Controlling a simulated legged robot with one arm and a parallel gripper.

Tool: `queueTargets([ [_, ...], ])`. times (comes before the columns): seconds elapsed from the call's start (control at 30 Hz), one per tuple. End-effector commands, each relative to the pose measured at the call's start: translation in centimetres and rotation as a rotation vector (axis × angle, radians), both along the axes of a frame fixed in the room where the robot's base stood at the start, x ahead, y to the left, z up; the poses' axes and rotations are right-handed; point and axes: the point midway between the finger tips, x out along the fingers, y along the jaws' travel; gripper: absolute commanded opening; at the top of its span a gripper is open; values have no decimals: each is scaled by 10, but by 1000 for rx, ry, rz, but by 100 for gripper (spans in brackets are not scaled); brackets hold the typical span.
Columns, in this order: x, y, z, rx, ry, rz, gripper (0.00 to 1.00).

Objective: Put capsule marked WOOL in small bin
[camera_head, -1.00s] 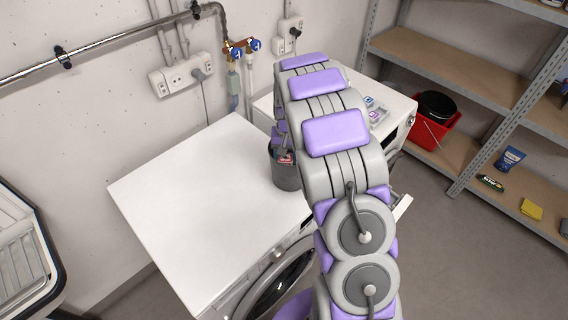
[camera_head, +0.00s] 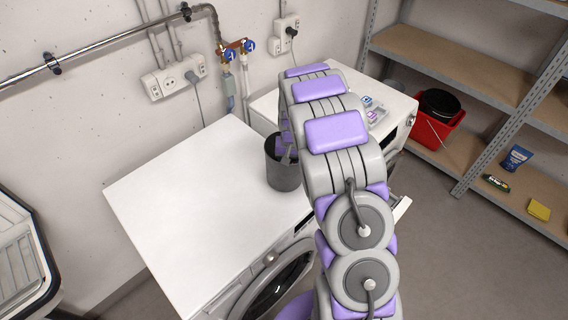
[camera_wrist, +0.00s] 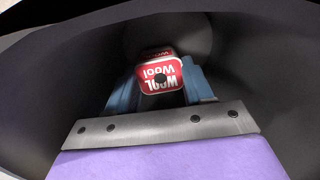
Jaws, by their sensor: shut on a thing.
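The capsule marked WOOL (camera_wrist: 160,75) is red and white. It sits between the two blue fingers of my gripper (camera_wrist: 158,92) in the wrist view, and the gripper is shut on it. The small bin (camera_head: 285,178) is a dark grey cylinder standing upright on the white machine top, beside my arm. In the wrist view the bin's dark curved inner wall (camera_wrist: 65,75) surrounds the gripper and the capsule, so both are inside the bin. In the head view the capsule is hidden, and only part of the gripper shows at the bin's mouth.
The near white machine top (camera_head: 190,195) is clear left of the bin. A second white machine (camera_head: 395,103) behind my arm carries a small tray with capsules (camera_head: 374,110). A red bucket (camera_head: 437,128) and metal shelves (camera_head: 455,65) stand at the right.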

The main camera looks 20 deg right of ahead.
Motion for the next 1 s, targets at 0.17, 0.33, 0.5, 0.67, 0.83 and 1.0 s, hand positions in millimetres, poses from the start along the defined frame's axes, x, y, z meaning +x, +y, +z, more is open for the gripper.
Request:
queueTargets([
  [0.17, 1, 10, 2, -10, -1, 3, 65],
  [0.33, 0, 14, 2, -14, 0, 4, 77],
  [0.5, 0, 6, 1, -6, 0, 3, 77],
  [0.67, 0, 1, 1, 0, 1, 2, 77],
  [0.83, 0, 5, 11, -5, 0, 2, 77],
  [1.0, 0, 10, 37, -11, -1, 3, 77],
])
